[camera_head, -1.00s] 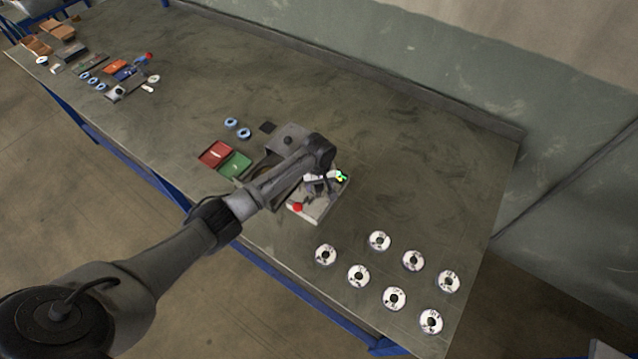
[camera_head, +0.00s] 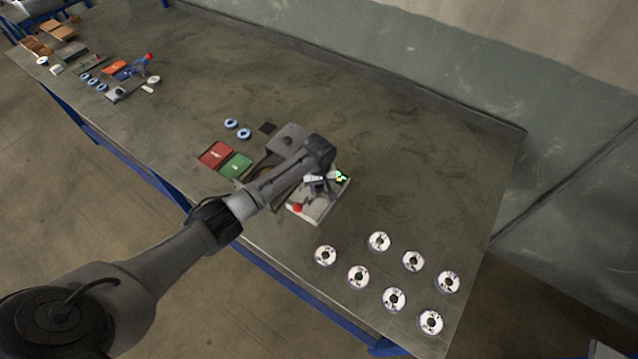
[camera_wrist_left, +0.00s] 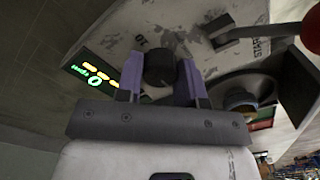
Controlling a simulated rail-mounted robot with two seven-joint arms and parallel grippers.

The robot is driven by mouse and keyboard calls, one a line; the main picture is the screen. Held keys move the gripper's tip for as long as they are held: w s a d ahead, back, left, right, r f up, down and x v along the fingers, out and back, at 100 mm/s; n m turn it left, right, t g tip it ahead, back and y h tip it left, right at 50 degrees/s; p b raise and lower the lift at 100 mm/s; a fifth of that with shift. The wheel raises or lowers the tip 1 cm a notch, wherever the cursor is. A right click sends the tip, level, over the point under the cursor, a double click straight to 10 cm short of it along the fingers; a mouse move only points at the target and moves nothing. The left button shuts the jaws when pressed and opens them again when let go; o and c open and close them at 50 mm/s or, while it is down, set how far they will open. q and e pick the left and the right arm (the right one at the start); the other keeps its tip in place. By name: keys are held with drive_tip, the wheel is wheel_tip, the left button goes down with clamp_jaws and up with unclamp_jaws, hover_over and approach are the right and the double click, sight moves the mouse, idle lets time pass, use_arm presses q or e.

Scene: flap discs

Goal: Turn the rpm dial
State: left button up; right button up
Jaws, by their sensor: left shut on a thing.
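The rpm dial, a dark round knob (camera_wrist_left: 159,68), stands on the pale panel of the machine (camera_wrist_left: 185,25) in the left wrist view. My left gripper (camera_wrist_left: 160,78) has its two purple fingers on either side of the knob and is shut on it. A lit green and yellow display (camera_wrist_left: 95,78) is left of the knob. In the head view the machine (camera_head: 305,213) stands on the table, and my left gripper (camera_head: 318,183) is over it, hiding the dial. My right gripper is not in view.
A red-knobbed lever (camera_head: 297,208) beside a START marking is near the gripper. Red (camera_head: 215,154) and green (camera_head: 235,165) trays lie left of the machine. Several flap discs (camera_head: 358,277) lie to its right. The table's back is mostly clear.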

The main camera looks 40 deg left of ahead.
use_arm(q)
drive_tip(key=shift+r+m+p, duration=0.25)
drive_tip(key=shift+m+p, duration=0.75)
drive_tip(key=shift+p, duration=0.15)
drive_tip(key=m+p, duration=0.1)
drive_tip(key=m, duration=0.1)
drive_tip(key=shift+m+p, duration=0.4)
drive_tip(key=m+p, duration=0.1)
drive_tip(key=m, duration=0.2)
drive_tip(key=shift+f, duration=0.1)
drive_tip(key=shift+f+m+p, duration=0.1)
drive_tip(key=shift+m+p, duration=0.5)
drive_tip(key=shift+m, duration=1.5)
drive_tip(key=o, duration=0.9)
drive_tip(key=shift+o, duration=0.2)
